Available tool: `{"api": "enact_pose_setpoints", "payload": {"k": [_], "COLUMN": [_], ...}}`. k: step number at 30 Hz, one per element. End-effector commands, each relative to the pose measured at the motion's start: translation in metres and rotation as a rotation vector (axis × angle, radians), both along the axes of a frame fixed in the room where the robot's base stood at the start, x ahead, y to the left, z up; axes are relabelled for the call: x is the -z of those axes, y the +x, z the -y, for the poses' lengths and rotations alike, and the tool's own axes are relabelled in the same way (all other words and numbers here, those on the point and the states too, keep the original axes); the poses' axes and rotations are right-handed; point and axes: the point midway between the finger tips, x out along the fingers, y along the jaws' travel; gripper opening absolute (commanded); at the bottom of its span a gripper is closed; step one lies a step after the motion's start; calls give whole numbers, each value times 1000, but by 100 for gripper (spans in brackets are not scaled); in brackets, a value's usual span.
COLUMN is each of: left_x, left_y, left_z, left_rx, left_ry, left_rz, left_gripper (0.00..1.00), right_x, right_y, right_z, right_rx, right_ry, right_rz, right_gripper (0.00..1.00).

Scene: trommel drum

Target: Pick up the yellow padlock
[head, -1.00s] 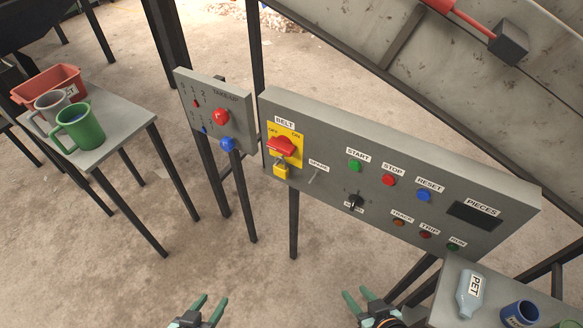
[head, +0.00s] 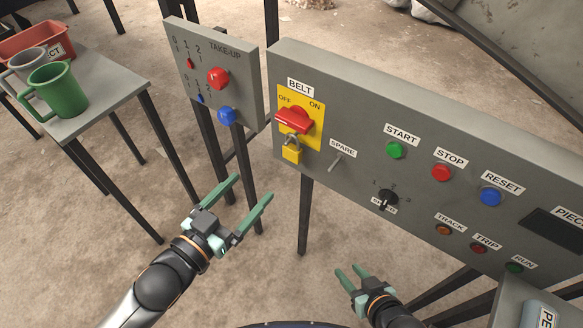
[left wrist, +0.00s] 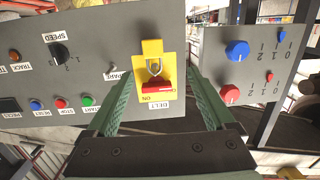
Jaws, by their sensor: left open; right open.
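The yellow padlock (head: 291,154) hangs by its metal shackle under the red BELT switch handle (head: 294,121), on a yellow plate on the grey control panel. In the left wrist view the panel appears upside down, with the padlock (left wrist: 152,47) above the red handle, between the fingers. My left gripper (head: 252,193) is open and empty, below and left of the padlock and apart from it, fingers pointing up and right. My right gripper (head: 349,273) is open and empty, low in front of the panel, well below the padlock.
The panel carries buttons, lamps and a SPEED knob (head: 387,199). A smaller TAKE-UP panel (head: 213,60) stands to its left. A side table (head: 110,83) holds a green mug (head: 57,90), a grey mug and a red bin. The space before the padlock is clear.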

Motion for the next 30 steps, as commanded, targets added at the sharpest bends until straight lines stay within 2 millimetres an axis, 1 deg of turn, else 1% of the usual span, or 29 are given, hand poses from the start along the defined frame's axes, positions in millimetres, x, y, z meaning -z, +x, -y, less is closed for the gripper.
{"api": "enact_pose_setpoints", "payload": {"k": [1, 4, 6, 11, 15, 18, 25, 30], "left_x": [2, -4, -7, -8, -6, -4, -2, 4], "left_y": [0, 0, 4, 23, 41, 51, 61, 81], "left_z": [4, 10, 13, 27, 40, 47, 55, 69], "left_rx": [22, 45, 50, 50, 50, 48, 49, 49], "left_ry": [-6, -17, -19, -20, -20, -20, -19, -20], "left_rz": [23, 43, 49, 51, 50, 49, 47, 47], "left_gripper": [88, 88, 88, 88, 88, 88, 88, 88], "right_x": [11, 14, 13, 9, 9, 9, 11, 15], "right_y": [0, -1, 0, 1, 2, 2, 2, 1], "right_z": [-2, -4, -4, -4, -3, -3, -3, -3], "right_rx": [-4, -10, -12, -12, -11, -12, -11, -11], "right_ry": [1, 1, 1, 2, 2, 1, 0, -1], "right_rz": [-1, -8, -6, 1, 3, 3, 2, -1], "right_gripper": [42, 42, 42, 42, 42, 42, 42, 42]}}
